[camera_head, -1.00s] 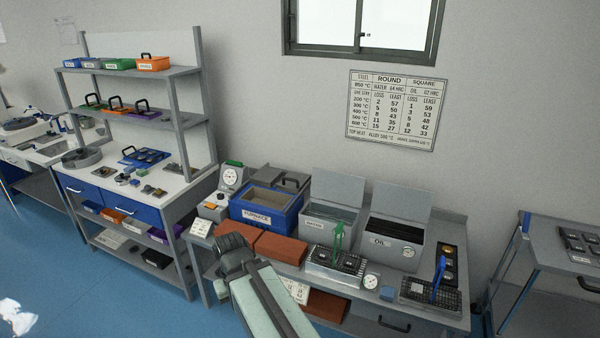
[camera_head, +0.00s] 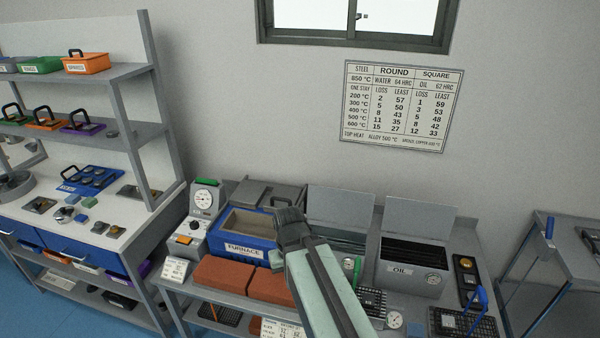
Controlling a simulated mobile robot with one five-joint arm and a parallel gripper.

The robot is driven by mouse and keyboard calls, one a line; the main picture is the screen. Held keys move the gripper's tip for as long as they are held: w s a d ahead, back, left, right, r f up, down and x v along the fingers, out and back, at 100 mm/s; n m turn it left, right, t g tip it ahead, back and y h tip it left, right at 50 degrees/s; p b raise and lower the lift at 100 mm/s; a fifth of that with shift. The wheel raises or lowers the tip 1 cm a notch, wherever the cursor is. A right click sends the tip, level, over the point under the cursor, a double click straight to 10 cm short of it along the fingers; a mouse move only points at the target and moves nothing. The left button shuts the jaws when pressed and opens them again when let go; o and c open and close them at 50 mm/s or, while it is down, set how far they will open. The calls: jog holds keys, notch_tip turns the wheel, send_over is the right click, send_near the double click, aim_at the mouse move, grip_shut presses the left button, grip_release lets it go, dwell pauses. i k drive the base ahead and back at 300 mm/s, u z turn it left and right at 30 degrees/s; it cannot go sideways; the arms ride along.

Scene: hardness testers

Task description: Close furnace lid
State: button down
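The furnace (camera_head: 244,250) is a blue box labelled FURNACE on the bench, with its open top showing a tan-rimmed chamber (camera_head: 248,222). A flat grey lid (camera_head: 252,191) with a dark handle lies behind the opening, leaving the chamber uncovered. My gripper (camera_head: 288,217) is at the end of my pale green arm and appears in front of the furnace's right end and the lid's right part. My arm hides part of the bench behind it. I cannot see the fingers clearly, nor whether they touch anything.
Red-brown bricks (camera_head: 224,273) lie in front of the furnace. A gauge unit (camera_head: 205,205) stands to its left. To the right are a grey tank with a raised lid (camera_head: 340,207) and the OIL tank (camera_head: 408,278). A shelved workbench (camera_head: 100,240) stands at left.

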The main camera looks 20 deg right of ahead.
aim_at(249, 194)
jog(key=u, duration=0.2)
jog(key=i, duration=1.4)
jog(key=u, duration=0.7)
jog(key=k, duration=0.9)
jog(key=u, duration=0.2)
jog(key=i, duration=0.9)
jog(key=z, duration=0.1)
